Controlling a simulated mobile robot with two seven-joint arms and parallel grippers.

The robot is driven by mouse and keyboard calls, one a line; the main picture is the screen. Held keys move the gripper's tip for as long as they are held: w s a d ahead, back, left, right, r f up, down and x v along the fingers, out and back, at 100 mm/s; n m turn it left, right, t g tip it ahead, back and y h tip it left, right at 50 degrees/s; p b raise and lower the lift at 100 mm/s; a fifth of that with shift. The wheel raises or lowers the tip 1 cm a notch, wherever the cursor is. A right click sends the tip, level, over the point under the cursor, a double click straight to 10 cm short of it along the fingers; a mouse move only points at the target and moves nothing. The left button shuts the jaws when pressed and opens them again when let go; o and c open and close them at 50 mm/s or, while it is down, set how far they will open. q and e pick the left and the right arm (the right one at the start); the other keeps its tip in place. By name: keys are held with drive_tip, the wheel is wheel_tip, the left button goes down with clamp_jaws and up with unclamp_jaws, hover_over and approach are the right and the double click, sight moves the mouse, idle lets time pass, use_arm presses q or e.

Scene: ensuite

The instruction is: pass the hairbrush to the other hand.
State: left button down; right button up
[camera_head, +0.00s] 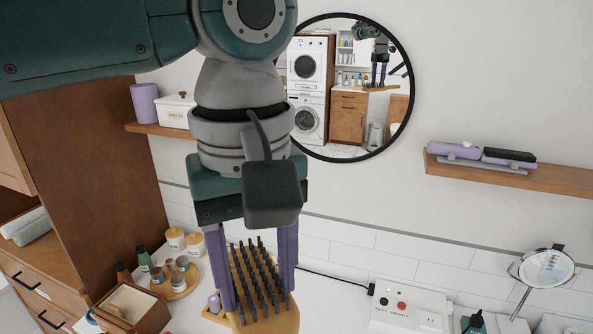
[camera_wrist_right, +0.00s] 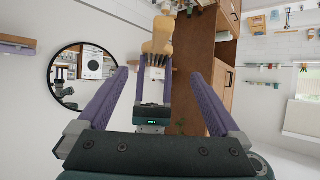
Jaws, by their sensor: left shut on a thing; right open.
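The hairbrush (camera_head: 262,320) has a tan wooden head with rows of dark bristles facing the head camera. My left gripper (camera_head: 257,294) points down in the head view, its two purple fingers on either side of the brush head, shut on it. In the right wrist view, which looks upside down, the tan hairbrush (camera_wrist_right: 160,38) shows top centre, beyond the fingers of my left gripper (camera_wrist_right: 154,78). My right gripper (camera_wrist_right: 160,74) is open and empty, its purple fingers wide apart, with the brush some distance ahead. My right gripper is outside the head view.
A white socket panel (camera_head: 408,306) and a round mirror on a stand (camera_head: 546,268) are at right. A wall shelf (camera_head: 520,178) holds purple items.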

sight(265, 328)
drive_tip(key=x, duration=0.9)
drive_tip(key=shift+w+a+f, duration=0.1)
drive_tip(key=shift+w+f, duration=0.1)
drive_tip(key=shift+a, duration=0.15)
drive_tip(key=c, duration=1.2)
use_arm(q)
drive_tip(key=shift+c, duration=2.2)
unclamp_jaws()
use_arm(e)
drive_tip(key=shift+r, duration=0.1)
drive_tip(key=shift+c, duration=0.2)
use_arm(q)
drive_tip(key=o, duration=0.3)
drive_tip(key=shift+r, duration=0.1)
